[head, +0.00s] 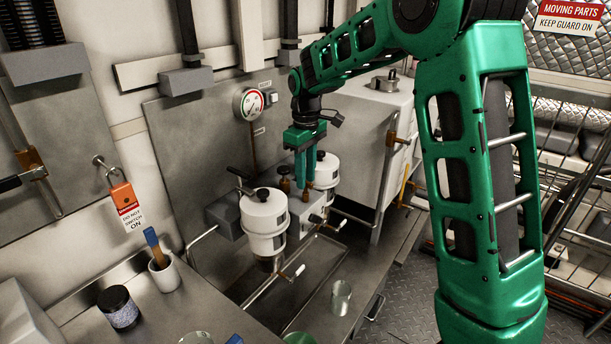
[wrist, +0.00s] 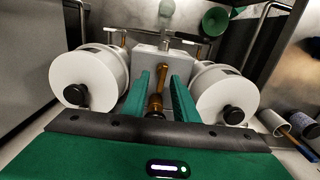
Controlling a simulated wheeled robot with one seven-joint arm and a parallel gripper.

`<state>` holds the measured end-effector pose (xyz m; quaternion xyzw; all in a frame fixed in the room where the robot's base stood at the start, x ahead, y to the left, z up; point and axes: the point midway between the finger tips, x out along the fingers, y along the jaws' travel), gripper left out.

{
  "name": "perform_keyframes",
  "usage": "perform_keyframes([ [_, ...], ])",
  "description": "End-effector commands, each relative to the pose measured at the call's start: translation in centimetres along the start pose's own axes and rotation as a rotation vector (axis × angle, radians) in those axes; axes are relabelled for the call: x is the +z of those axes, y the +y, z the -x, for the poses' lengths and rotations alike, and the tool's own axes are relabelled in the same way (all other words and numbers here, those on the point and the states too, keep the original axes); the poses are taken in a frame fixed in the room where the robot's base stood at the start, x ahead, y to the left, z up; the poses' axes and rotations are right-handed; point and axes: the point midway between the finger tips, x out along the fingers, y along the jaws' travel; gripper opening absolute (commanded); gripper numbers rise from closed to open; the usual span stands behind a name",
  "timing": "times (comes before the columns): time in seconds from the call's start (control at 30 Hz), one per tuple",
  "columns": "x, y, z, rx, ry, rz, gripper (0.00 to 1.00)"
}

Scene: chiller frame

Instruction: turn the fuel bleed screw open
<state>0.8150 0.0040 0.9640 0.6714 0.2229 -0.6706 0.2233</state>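My gripper (head: 303,172) points down between two white filter canisters, the front one (head: 264,215) and the rear one (head: 326,172). In the wrist view, my gripper's fingers (wrist: 165,82) stand apart, with a brass screw fitting (wrist: 155,103) visible between them. This looks like the fuel bleed screw; a gap shows on its right side, and I cannot tell whether the left finger touches it. In the head view a brass fitting (head: 285,182) shows left of the fingers. The grey filter head (wrist: 160,62) lies beyond the fingers in the wrist view.
The canisters, with black top knobs, flank the gripper closely. A pressure gauge (head: 249,104) is on the back panel. A cup with a brush (head: 164,273), a dark jar (head: 119,307) and a glass jar (head: 341,297) stand on the bench.

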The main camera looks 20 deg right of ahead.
Motion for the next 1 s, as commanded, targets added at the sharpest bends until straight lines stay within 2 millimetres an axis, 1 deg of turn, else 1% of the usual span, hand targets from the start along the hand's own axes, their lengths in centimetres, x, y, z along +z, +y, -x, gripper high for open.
perform_keyframes([
  [0.17,-0.1,0.0,1.7,0.001,0.002,0.0,0.27],
  [0.4,-0.2,0.2,6.2,0.002,0.004,0.0,0.27],
  [0.6,-0.2,0.2,9.2,0.002,0.004,-0.001,0.27],
  [0.8,-0.2,0.2,10.6,0.001,0.003,-0.001,0.27],
  [1.0,-0.2,0.2,10.7,0.001,0.002,-0.001,0.27],
])
